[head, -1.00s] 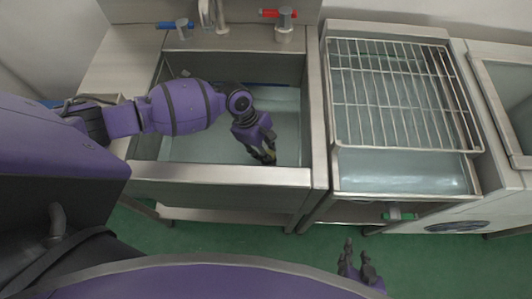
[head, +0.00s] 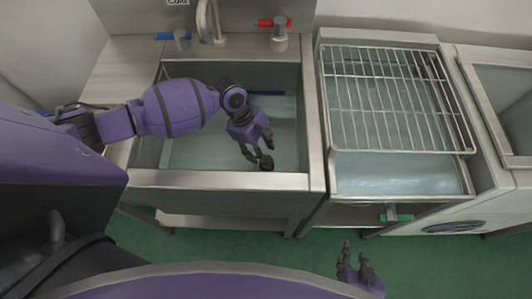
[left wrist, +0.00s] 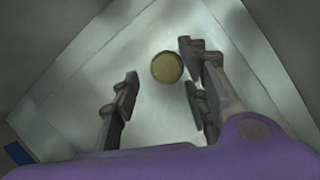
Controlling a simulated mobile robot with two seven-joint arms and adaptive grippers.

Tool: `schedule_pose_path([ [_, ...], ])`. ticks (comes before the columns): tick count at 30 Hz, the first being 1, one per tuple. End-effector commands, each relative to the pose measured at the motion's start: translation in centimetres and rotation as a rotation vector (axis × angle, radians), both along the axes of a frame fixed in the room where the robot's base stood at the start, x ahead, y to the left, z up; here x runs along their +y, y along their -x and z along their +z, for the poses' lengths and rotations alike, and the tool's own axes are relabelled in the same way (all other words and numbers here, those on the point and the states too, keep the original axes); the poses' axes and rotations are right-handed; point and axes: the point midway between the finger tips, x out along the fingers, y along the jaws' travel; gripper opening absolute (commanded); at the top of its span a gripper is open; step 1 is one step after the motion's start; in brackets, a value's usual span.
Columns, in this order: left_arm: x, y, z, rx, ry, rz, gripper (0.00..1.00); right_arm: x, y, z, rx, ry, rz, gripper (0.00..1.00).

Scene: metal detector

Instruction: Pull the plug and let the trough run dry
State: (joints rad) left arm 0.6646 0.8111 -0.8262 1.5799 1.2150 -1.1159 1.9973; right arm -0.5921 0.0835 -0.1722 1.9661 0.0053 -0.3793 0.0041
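The trough (head: 220,180) is a steel sink at the left of the head view, with a pale grey-blue inside. My left gripper (head: 258,160) reaches down into it near the front right. In the left wrist view, a round brass-coloured disc (left wrist: 167,67), which looks like the plug, shows between the spread fingertips of my left gripper (left wrist: 158,72). The fingers are apart and empty; I cannot tell how high they are above the disc. In the head view the disc is not clearly distinguishable from the dark fingertips. My right gripper (head: 356,250) is open and empty over the green floor.
A tap (head: 207,20) stands behind the trough, between a blue handle (head: 172,36) and a red handle (head: 275,23). To the right is a second basin (head: 400,180) under a wire rack (head: 395,100). A green-ended valve (head: 390,214) sits below that basin's front edge.

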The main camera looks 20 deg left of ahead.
Motion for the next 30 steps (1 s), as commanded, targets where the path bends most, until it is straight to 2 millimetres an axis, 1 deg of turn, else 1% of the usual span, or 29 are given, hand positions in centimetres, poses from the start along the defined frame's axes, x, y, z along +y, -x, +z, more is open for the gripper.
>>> schedule_pose_path([
  [1, 0.5, -0.2, 1.1, -0.003, -0.001, 0.000, 0.42, 0.0, 0.0, 0.0, 0.000, -0.001, 0.001, 0.31],
  [6, 1.9, -0.5, 4.5, -0.004, -0.001, 0.002, 0.42, 0.0, 0.0, 0.0, 0.001, 0.000, 0.001, 0.31],
  [9, 2.6, -0.7, 6.4, -0.005, -0.001, 0.001, 0.42, 0.0, 0.0, 0.0, 0.001, -0.001, 0.002, 0.31],
  [13, 3.3, -0.8, 8.1, -0.006, 0.000, 0.000, 0.42, 0.1, 0.0, -0.1, 0.001, -0.001, 0.002, 0.31],
  [16, 3.6, -0.9, 8.9, -0.004, 0.000, 0.001, 0.42, 0.1, 0.0, -0.1, 0.001, -0.001, 0.002, 0.31],
  [19, 3.7, -0.9, 9.3, -0.005, 0.001, 0.001, 0.42, 0.1, 0.0, -0.1, 0.001, -0.001, 0.002, 0.31],
  [30, 3.7, -0.9, 9.3, -0.005, 0.001, 0.001, 0.42, 0.1, 0.0, -0.1, 0.001, -0.001, 0.002, 0.31],
])
